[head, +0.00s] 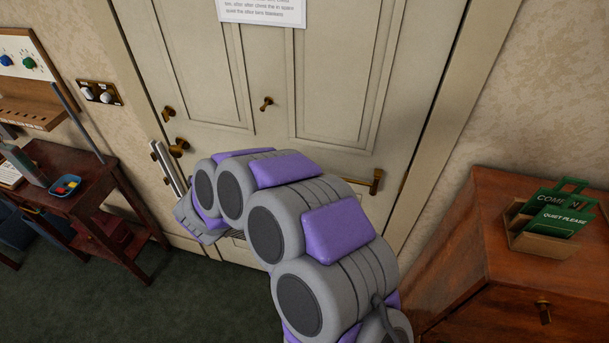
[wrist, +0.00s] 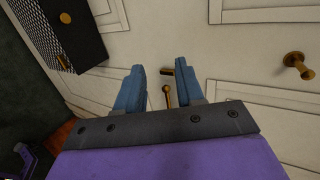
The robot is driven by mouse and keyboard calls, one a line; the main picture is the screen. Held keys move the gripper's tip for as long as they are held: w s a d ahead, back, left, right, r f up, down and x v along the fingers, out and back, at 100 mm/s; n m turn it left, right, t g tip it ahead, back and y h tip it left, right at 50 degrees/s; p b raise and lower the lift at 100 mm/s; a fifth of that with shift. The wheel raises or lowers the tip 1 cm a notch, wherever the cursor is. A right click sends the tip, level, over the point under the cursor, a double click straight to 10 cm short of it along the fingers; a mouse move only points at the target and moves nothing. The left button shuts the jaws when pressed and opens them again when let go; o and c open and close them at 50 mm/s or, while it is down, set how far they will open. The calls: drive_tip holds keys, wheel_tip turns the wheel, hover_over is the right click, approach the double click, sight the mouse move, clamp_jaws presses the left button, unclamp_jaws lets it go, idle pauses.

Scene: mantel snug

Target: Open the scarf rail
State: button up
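No part is labelled as the scarf rail, and I cannot tell which door fitting it is. The pale panelled door (head: 335,110) fills the middle of the head view. It carries a small brass knob (head: 266,103), a brass lever handle (head: 375,182) at right and more brass fittings (head: 168,112) at left. In the wrist view my gripper (wrist: 159,82) is open, its two blue fingers apart and facing the door. A small brass fitting (wrist: 168,92) shows in the gap between them; whether they touch it is unclear. In the head view my arm hides the lower door and my fingertips.
A dark, mesh-sided box (wrist: 72,32) juts from the door. A brass knob (wrist: 297,65) is at the wrist view's right. A wooden cabinet (head: 440,250) with green signs (head: 562,222) stands right; a low dark table (head: 85,185) with a blue tray (head: 66,186) stands left.

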drive_tip(key=s+d+f+m+h, duration=0.4)
drive_tip(key=s+d+f+h, duration=0.15)
drive_tip(key=d+h, duration=0.2)
drive_tip(key=r+b+x, duration=0.1)
drive_tip(key=x, duration=1.5)
drive_tip(key=shift+w, duration=0.45)
drive_tip(key=shift+r, duration=0.1)
drive_tip(key=shift+c, duration=0.4)
clamp_jaws()
